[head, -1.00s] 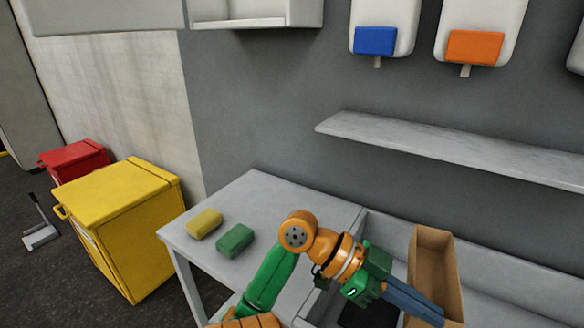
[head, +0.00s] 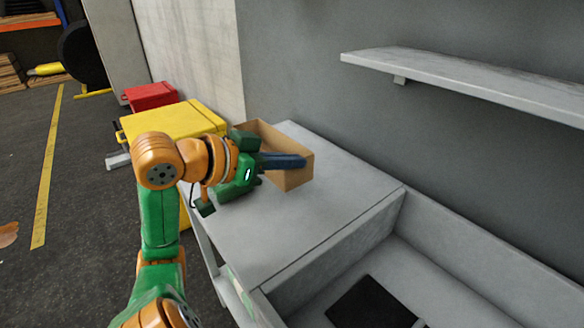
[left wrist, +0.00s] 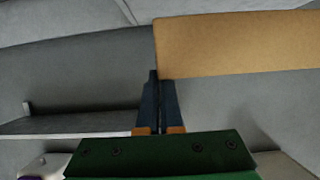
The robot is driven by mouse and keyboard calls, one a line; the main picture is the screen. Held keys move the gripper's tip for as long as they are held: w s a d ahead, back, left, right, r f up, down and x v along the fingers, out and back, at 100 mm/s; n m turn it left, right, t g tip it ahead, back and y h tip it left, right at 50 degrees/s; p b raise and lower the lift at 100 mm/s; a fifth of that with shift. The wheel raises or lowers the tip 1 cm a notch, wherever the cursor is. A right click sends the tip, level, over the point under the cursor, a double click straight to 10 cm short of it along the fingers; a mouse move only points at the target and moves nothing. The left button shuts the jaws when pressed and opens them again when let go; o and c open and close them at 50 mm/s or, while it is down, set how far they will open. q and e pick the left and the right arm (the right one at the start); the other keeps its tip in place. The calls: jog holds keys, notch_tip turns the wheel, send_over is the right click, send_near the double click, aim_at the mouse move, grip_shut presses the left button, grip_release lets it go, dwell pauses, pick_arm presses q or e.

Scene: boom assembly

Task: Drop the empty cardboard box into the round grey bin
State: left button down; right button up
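The open-topped brown cardboard box (head: 294,176) is at my left gripper (head: 303,161), over the far left part of the grey counter. The left gripper's dark blue fingers are closed together on a wall of the box. In the left wrist view the box (left wrist: 240,45) shows as a tan panel at the fingertips (left wrist: 156,82). I cannot tell whether its underside touches the counter. No round grey bin can be made out in these views. My right gripper is not in view.
The grey counter (head: 310,215) is clear in the middle, with a sink basin (head: 440,285) at right holding a black square (head: 370,305). A yellow bin (head: 190,115) and a red bin (head: 150,96) stand beyond the counter's left end. A wall shelf (head: 460,80) juts out at upper right. Open floor (head: 85,190) lies left.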

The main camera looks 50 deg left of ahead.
pick_arm(q)
jog(key=w+f, duration=0.2)
jog(key=f, duration=0.1)
jog(key=w+a+f, duration=0.1)
jog(key=w+f, duration=0.2)
jog(key=w+f+b, duration=0.1)
jog(key=w+f, duration=0.1)
jog(key=f, duration=0.1)
jog(key=shift+w+a+f, duration=0.15)
jog(key=shift+a+f, duration=0.1)
jog(key=shift+f, duration=0.35)
jog(key=shift+f, duration=0.15)
jog(key=c, duration=1.1)
grip_release()
